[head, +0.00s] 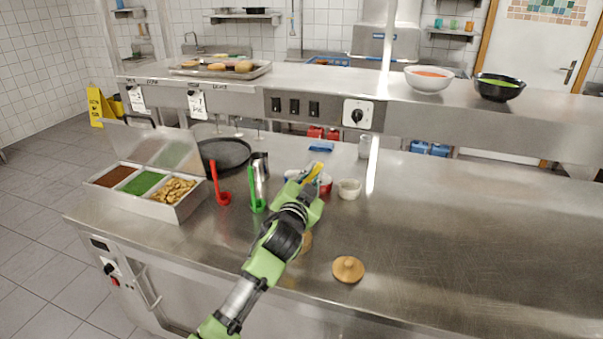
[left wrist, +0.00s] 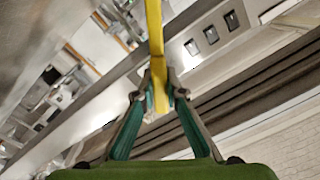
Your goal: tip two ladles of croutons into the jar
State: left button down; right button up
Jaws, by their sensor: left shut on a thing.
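My left gripper (head: 309,184) is shut on a yellow handle (head: 317,171), which looks like a ladle's. In the left wrist view the fingertips (left wrist: 160,88) pinch the yellow handle (left wrist: 154,30). I cannot make out a ladle bowl. Croutons (head: 175,189) fill the right compartment of the open steel container (head: 170,209) on the left. The arm is well to the right of them. A tan round piece (head: 306,243) shows partly behind my arm; I cannot tell whether it belongs to the jar. A wooden lid (head: 348,268) lies on the counter at the front.
A red ladle (head: 215,180) and a green ladle (head: 253,190) stand upright by a steel pitcher (head: 262,166). A dark pan (head: 225,154) is behind. A small white pot (head: 349,188) stands right of my gripper. An overhead shelf (head: 330,88) crosses behind. The right counter is clear.

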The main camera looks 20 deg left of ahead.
pick_arm(q)
jog(key=d+f+m+b, duration=0.6)
jog(key=d+f+m, duration=0.15)
jog(key=f, duration=0.25)
jog(key=a+r+n+p, duration=0.2)
jog(key=r, duration=0.1)
jog(key=a+r+n+p, duration=0.2)
jog(key=r+p, duration=0.1)
jog(key=r, duration=0.1)
jog(key=a+r+n+p, duration=0.2)
jog(key=r, duration=0.1)
jog(key=shift+a+r+n, duration=0.35)
jog(key=shift+a+r, duration=0.05)
jog(key=a+r+n+p, duration=0.5)
jog(key=a+n+p, duration=0.1)
jog(key=a, duration=0.3)
jog(key=shift+a+r+n, duration=0.25)
jog(key=shift+r+n, duration=0.15)
jog(key=shift+n, duration=0.2)
